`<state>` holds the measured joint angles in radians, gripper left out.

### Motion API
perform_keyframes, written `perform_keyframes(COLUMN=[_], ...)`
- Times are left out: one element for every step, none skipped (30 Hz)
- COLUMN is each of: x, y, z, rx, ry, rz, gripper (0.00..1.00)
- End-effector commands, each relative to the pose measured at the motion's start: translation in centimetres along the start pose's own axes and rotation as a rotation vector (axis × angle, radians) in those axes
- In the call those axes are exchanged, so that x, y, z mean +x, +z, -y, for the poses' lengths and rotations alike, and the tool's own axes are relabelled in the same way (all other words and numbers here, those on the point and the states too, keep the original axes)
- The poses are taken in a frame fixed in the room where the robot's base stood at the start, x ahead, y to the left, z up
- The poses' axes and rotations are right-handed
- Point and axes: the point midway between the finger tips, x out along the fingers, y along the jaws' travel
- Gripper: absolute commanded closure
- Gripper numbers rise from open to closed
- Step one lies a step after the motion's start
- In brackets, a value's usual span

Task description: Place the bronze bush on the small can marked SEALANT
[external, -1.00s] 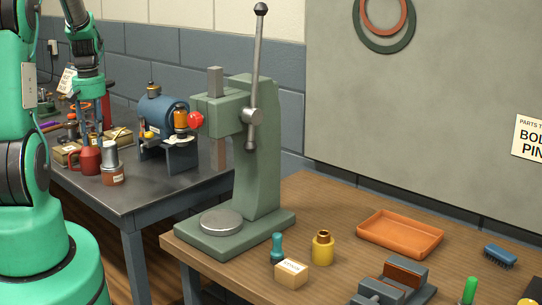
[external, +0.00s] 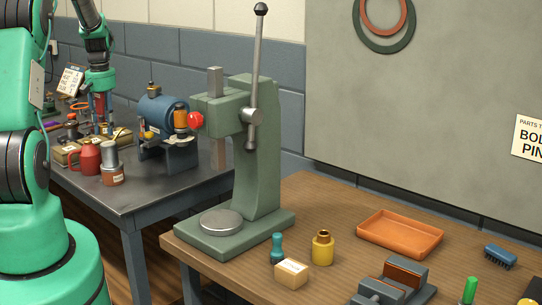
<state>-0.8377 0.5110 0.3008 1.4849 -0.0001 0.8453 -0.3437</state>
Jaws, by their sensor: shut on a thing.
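My gripper (external: 102,115) is over the far metal bench, pointing down, with its fingers close together. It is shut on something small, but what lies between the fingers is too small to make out. I cannot pick out the bronze bush clearly.
A red mug (external: 88,159) stands left of the brown can. A blue grinder-like machine (external: 160,115) is to the right. Several small items crowd the bench behind. A green arbor press (external: 255,150) stands on the wooden table (external: 345,200). The metal bench's front right corner (external: 135,205) is clear.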

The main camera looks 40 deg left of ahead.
Motion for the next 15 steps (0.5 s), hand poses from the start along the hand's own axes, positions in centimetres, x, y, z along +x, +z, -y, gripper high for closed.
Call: perform_keyframes(x=[-0.1, 0.0, 0.0, 0.0, 0.0, 0.0, 0.0, 0.1, 0.1, 0.1, 0.1, 0.1, 0.1, 0.1, 0.1], y=[-0.7, -0.9, -1.2, -1.4, -1.6, -1.7, -1.8, -1.9, -1.9, -1.9, -1.9, -1.9, -1.9, -1.9, -1.9], z=[-0.3, -0.3, -0.5, -0.5, -0.6, -0.7, -0.7, -0.7, -0.8, -0.8, -0.8, -0.8, -0.8, -0.8, -0.8], rx=[0.0, 0.0, 0.0, 0.0, 0.0, 0.0, 0.0, 0.0, 0.0, 0.0, 0.0, 0.0, 0.0, 0.0, 0.0], ry=[0.001, 0.0, 0.0, 0.0, 0.0, 0.001, 0.0, 0.0, 0.0, 0.0, 0.0, 0.0, 0.0, 0.0, 0.0], rz=[-0.002, -0.001, 0.0, -0.001, -0.001, -0.001, -0.001, -0.001, -0.001, -0.001, -0.001, -0.001, -0.001, -0.001, -0.001], gripper=[1.0, 1.0, 1.0, 1.0, 1.0, 1.0, 1.0, 1.0, 1.0, 1.0, 1.0, 1.0, 1.0, 1.0, 1.0])
